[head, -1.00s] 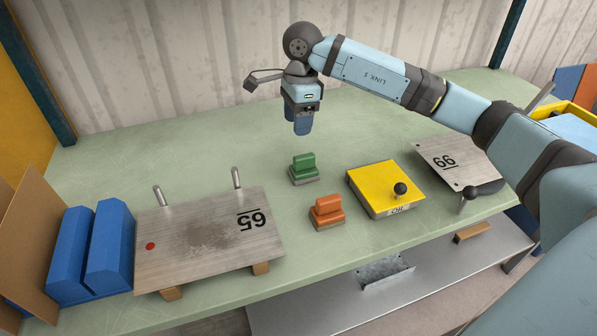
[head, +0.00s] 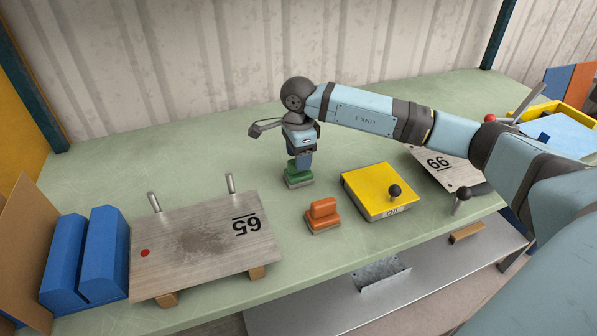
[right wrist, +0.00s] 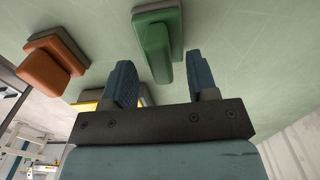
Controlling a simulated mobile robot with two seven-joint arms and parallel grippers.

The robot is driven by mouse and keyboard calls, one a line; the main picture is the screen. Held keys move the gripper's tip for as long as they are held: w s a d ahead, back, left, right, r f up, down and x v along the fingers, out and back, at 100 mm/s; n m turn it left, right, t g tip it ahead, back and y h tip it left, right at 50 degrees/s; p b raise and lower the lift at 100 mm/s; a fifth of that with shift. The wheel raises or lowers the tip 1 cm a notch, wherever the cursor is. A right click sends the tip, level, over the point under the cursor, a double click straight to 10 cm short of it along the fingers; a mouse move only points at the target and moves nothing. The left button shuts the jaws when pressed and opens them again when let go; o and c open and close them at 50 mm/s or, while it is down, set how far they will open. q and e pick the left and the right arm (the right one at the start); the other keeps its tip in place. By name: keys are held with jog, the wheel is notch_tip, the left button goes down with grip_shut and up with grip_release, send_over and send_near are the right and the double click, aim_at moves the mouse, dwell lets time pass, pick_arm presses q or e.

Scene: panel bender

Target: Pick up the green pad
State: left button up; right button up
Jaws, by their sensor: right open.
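The green pad (head: 297,177) is a small green block with a raised grip on a grey base. It stands on the green table behind the orange pad, and my gripper hides part of its top in the head view. My right gripper (head: 303,160) points down at the pad's grip. In the right wrist view the green pad (right wrist: 156,45) lies ahead, between the lines of the two blue fingers (right wrist: 163,75), which are apart with nothing between their tips that I can see. Whether the fingers flank the grip is hard to tell. My left gripper is not in view.
An orange pad (head: 322,214) stands in front of the green pad, and a yellow block (head: 375,185) with a black knob is to the right. A metal plate marked 65 (head: 200,245) is at left, a plate marked 66 (head: 445,168) at right. The table behind is clear.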

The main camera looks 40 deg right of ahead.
notch_tip(320, 180, down, 2)
jog(key=shift+f, duration=0.2)
grip_shut()
jog(key=shift+r, duration=0.1)
notch_tip(320, 180, up, 20)
dwell(0.5)
